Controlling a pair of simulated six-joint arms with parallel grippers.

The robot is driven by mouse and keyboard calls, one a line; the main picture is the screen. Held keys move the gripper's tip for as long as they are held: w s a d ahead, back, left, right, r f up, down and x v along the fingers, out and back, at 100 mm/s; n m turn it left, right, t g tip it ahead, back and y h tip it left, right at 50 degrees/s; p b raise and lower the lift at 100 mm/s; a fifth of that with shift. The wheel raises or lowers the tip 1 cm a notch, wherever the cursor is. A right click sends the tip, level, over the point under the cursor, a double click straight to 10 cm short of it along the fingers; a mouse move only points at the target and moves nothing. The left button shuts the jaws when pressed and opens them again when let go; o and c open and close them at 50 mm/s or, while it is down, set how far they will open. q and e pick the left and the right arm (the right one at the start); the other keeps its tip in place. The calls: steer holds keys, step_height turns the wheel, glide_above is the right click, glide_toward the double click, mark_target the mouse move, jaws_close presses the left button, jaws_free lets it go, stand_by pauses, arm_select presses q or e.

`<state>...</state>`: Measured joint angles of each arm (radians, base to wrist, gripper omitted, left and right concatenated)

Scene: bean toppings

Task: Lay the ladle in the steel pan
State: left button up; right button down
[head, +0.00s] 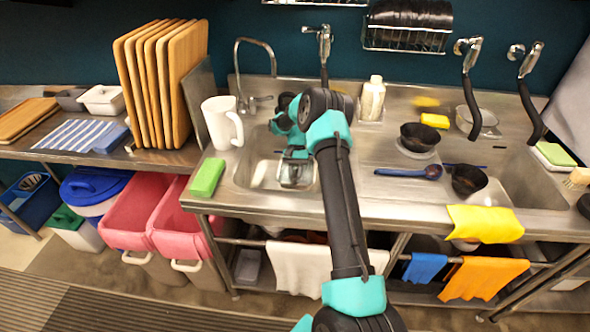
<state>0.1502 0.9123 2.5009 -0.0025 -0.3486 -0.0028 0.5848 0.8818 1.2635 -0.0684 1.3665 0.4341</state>
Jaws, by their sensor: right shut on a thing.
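A blue ladle-like utensil (407,173) with a dark round end lies on the steel counter right of the sink basin. A pale, shiny round vessel (476,122) stands at the back right; I cannot tell for sure that it is the steel pan. My right gripper (297,172) reaches down into the left sink basin, well left of both. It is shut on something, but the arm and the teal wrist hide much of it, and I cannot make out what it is. My left gripper is not in view.
A black bowl (420,136) and another dark bowl (469,180) sit near the blue utensil. A white pitcher (222,123), green sponge (207,177) and tap (254,72) border the basin. A yellow cloth (485,223) hangs over the front edge. A pale bottle (372,98) stands behind.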

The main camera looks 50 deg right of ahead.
steer(key=shift+f, duration=0.1)
steer(key=c, duration=0.9)
jaws_free()
steer(key=shift+o, duration=0.2)
steer(key=v, duration=1.2)
